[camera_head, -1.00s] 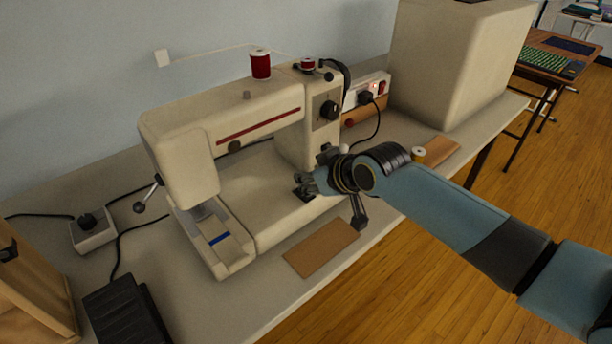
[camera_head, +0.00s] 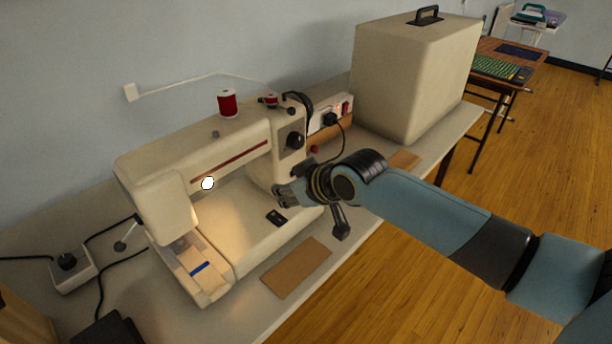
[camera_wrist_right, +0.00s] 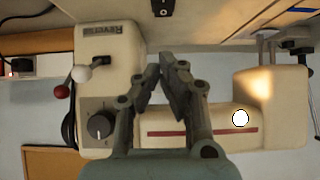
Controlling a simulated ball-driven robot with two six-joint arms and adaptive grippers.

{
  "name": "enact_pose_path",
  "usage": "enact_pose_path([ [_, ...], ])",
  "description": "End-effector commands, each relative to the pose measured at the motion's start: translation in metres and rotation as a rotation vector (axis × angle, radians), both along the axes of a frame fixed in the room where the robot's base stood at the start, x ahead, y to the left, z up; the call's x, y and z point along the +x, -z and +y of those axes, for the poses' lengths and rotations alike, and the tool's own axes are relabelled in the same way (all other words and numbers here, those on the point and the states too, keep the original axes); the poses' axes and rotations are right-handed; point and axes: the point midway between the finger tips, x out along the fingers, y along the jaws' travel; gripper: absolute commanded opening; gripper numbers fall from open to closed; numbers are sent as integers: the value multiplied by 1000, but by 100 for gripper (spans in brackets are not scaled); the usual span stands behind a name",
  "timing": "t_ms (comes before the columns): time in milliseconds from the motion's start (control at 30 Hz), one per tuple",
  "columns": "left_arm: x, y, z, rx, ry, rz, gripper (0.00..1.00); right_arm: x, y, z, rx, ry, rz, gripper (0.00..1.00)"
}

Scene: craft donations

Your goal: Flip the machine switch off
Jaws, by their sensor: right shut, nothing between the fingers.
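The cream sewing machine (camera_head: 225,150) stands on the table. Its black switch (camera_head: 276,217) is set in the machine's bed, and it also shows at the top edge of the right wrist view (camera_wrist_right: 163,8). I cannot tell which way the switch is set. The round lamp (camera_head: 208,183) under the arm glows white, and warm light falls on the bed. My right gripper (camera_head: 280,195) is shut and empty, just above the switch and apart from it. In the right wrist view, its fingers (camera_wrist_right: 165,68) are close together. My left gripper is not in view.
A power strip (camera_head: 318,124) with a black plug and red switch sits behind the machine. A large beige case (camera_head: 410,80) stands to the right. A brown card (camera_head: 297,267) lies in front. A foot pedal (camera_head: 108,331) and cables are at left.

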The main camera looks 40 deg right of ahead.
Motion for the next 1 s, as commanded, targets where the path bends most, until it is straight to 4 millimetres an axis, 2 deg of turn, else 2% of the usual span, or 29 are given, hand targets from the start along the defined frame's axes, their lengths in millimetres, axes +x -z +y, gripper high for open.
enact_pose_path([
  [33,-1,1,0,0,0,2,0,-12,-5,-1,-3,-3,5,0],
  [200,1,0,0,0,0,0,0,-38,-29,-3,-4,-3,6,0],
  [400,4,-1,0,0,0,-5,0,-56,-46,-4,-3,-1,6,0],
  [867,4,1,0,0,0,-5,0,-59,-50,-4,0,0,4,0],
  [1000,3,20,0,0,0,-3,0,-57,-44,-4,-2,-2,-4,0],
])
